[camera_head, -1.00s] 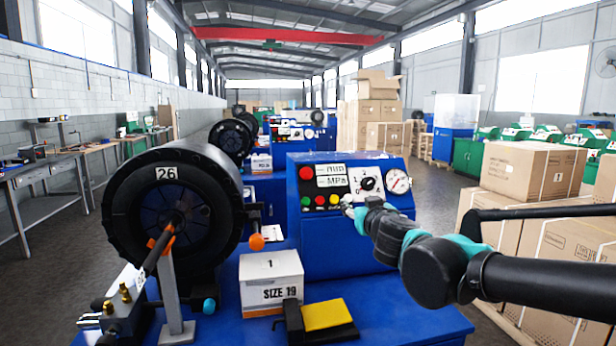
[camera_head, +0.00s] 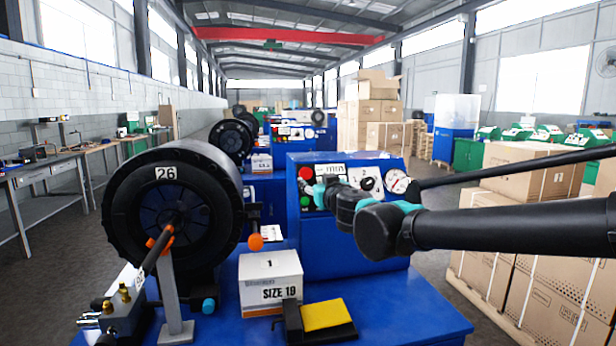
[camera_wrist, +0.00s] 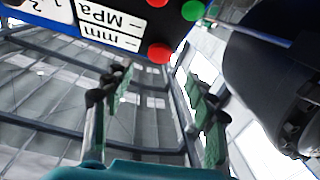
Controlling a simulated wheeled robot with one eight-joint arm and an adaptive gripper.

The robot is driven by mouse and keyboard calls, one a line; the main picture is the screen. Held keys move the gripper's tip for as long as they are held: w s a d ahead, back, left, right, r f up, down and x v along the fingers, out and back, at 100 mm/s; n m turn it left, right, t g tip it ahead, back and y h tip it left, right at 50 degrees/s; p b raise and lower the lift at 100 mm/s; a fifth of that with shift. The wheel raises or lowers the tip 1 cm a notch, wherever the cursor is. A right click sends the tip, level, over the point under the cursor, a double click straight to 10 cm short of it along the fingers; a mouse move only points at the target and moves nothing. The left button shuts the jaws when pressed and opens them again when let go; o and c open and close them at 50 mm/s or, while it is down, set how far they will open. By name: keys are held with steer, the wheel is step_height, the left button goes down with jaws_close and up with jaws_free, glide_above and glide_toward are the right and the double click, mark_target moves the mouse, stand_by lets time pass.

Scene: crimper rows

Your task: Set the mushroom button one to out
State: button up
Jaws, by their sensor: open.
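The mushroom button (camera_head: 306,172) is the large red button at the upper left of the blue machine's sloped control panel. In the wrist view it is the red disc (camera_wrist: 160,53) beside the mm/MPa label, seen upside down. My gripper (camera_head: 307,187) is at the panel's left side, just below the button in the head view. In the wrist view my gripper (camera_wrist: 160,90) is open and empty, its two fingers apart, with the button just beyond the gap. I cannot tell whether the fingers touch anything or how far out the button sits.
A green button (camera_head: 306,201) is below my gripper, and a gauge (camera_head: 397,181) is at the panel's right. My arm partly covers the panel. A white box (camera_head: 270,282) and a yellow-topped block (camera_head: 325,314) lie on the blue table (camera_head: 400,310). A black crimper (camera_head: 165,215) stands left.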

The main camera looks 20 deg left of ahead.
mark_target(307, 174)
steer(key=x, duration=0.7)
steer(key=shift+w+a, duration=0.2)
steer(key=shift+w, duration=0.15)
jaws_close()
